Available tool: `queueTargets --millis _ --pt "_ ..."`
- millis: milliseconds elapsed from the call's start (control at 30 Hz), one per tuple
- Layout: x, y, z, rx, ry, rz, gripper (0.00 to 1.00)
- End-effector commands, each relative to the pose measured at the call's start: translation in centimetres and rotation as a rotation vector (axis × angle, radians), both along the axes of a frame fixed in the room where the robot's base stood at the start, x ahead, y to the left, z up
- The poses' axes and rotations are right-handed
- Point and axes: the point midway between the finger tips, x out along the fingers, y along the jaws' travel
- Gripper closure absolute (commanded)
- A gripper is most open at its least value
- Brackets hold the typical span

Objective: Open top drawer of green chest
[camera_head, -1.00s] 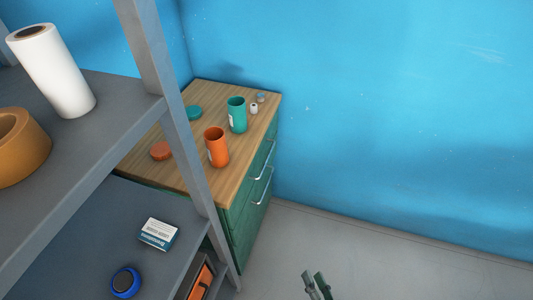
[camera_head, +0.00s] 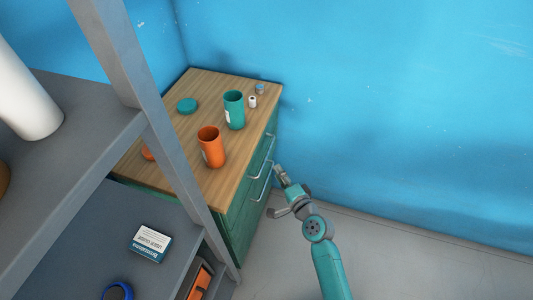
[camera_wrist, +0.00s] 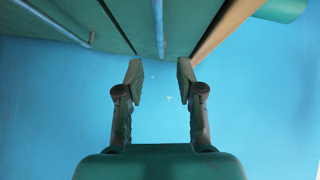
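The green chest (camera_head: 243,222) with a wooden top (camera_head: 187,130) stands against the blue wall. Its drawer fronts face right and look closed. The top drawer's metal handle (camera_head: 268,152) is just under the wooden top, with a second handle (camera_head: 267,178) below it. My gripper (camera_head: 275,190) is beside the drawer fronts, fingers spread. In the wrist view my gripper (camera_wrist: 158,75) is open and empty. The top handle (camera_wrist: 159,30) appears ahead of the gap between the fingertips, apparently not touched. The second handle (camera_wrist: 91,38) is further left.
An orange jar (camera_head: 211,150), a teal jar (camera_head: 234,112), a teal lid (camera_head: 187,106) and small bottles stand on the chest. A grey shelf (camera_head: 75,245) with a boxed item (camera_head: 150,243) is close on the left. The floor to the right is clear.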

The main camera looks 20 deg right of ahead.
Motion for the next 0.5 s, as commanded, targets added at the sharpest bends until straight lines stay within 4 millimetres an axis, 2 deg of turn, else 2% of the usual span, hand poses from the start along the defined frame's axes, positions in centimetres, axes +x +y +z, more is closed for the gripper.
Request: queueTargets --millis 500 --pt "7.6 1.2 -1.0 -0.003 -0.001 0.001 0.63"
